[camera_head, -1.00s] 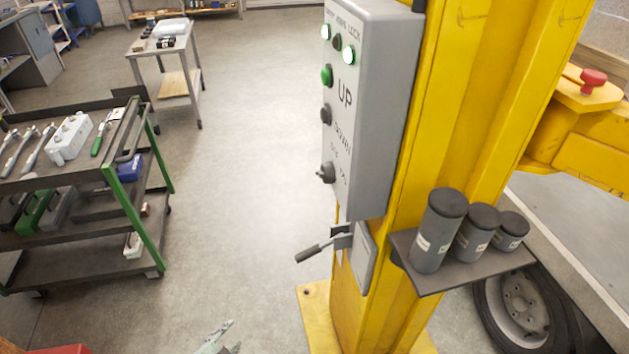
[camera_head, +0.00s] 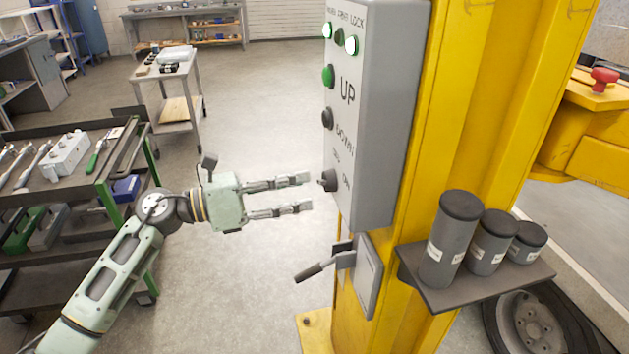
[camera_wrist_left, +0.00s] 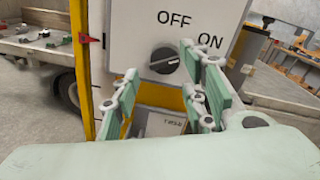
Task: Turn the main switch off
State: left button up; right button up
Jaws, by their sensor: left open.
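The main switch (camera_head: 328,181) is a black rotary knob low on the front of the grey control box (camera_head: 378,120). In the left wrist view the knob (camera_wrist_left: 164,60) sits below the OFF and ON labels, and its pale mark points right, toward ON. My left gripper (camera_head: 308,192) is open, with its fingertips just left of the knob and apart from it. In the left wrist view its green fingers (camera_wrist_left: 160,95) stand on either side, below and right of the knob, with nothing between them. My right gripper is not in view.
The UP button (camera_head: 328,76) and DOWN button (camera_head: 327,118) sit above the switch. A lever (camera_head: 318,270) sticks out below the box. A shelf (camera_head: 480,290) with black canisters is on the yellow post (camera_head: 470,120). A tool cart (camera_head: 60,263) stands left.

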aim_at(318, 181)
pick_arm(q)
jog(key=p+x, duration=0.1)
jog(key=x, duration=0.3)
jog(key=shift+r, duration=0.1)
jog(key=shift+w+d, duration=0.15)
jog(key=shift+d, duration=0.2)
jog(key=shift+c, duration=0.2)
jog(key=c, duration=0.9)
jog(key=shift+a, duration=0.1)
